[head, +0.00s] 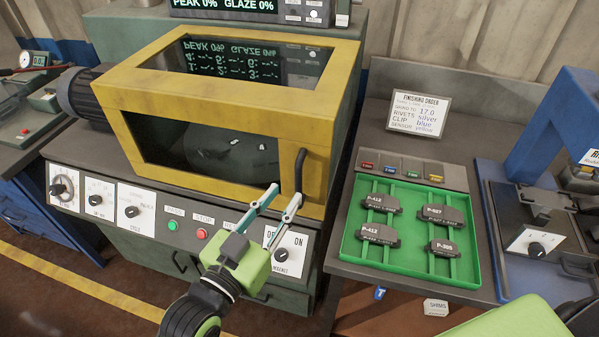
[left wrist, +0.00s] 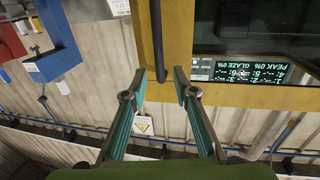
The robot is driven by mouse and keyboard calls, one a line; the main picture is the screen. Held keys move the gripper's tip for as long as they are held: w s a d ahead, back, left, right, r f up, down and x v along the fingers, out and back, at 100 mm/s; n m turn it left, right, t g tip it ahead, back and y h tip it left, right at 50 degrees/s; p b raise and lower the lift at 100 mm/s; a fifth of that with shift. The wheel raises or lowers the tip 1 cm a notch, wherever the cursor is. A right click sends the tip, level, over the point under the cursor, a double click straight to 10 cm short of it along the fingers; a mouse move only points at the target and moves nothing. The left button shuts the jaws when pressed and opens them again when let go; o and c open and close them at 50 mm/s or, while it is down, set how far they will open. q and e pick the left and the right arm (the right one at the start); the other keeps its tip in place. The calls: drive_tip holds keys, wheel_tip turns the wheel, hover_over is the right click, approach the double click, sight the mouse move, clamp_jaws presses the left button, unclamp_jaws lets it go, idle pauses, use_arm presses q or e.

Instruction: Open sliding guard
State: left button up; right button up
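The sliding guard (head: 155,129) is a yellow frame with dark windows, and it covers the front and top of the green machine. A dark vertical bar handle (head: 298,172) is on the guard's right front. My left gripper (head: 285,192) is just in front of the handle's lower end, with its fingers apart and nothing held. In the left wrist view the handle (left wrist: 157,35) points in between the two fingertips (left wrist: 161,80); I cannot tell whether they touch it. My right gripper's fingers are not in view.
A control panel with dials and buttons (head: 202,233) lies below the guard. To the right a green tray (head: 415,268) holds several dark labelled brake shoes. A finishing order card (head: 418,113) stands behind it, and a blue press (head: 545,135) is at far right.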

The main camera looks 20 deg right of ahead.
sight(296, 180)
use_arm(q)
drive_tip(key=p+x, duration=0.1)
drive_tip(key=x, duration=0.6)
drive_tip(key=shift+w+d, duration=0.15)
drive_tip(key=shift+d, duration=0.05)
drive_tip(key=shift+f, duration=0.1)
clamp_jaws()
